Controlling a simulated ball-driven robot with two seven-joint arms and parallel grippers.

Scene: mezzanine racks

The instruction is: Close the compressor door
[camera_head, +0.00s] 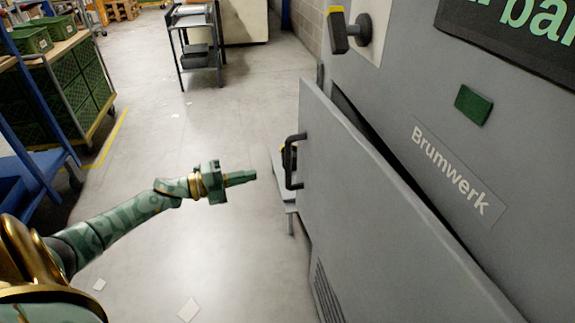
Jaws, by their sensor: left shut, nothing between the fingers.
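The grey compressor (400,90) fills the right side of the view and carries a "Brumwerk" label. Its grey door (365,215) stands ajar, with a dark gap along its upper edge. A black bar handle (291,162) is on the door's left edge. My left gripper (250,177) reaches in from the left with its fingers shut and empty. It appears just left of the handle in the picture, apart from it. My right gripper is not in view.
A dark lever switch (347,30) sticks out of the compressor above the door. A shelf cart (197,45) stands at the back. Racks with green crates (75,80) line the left. The floor (180,120) between is mostly clear.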

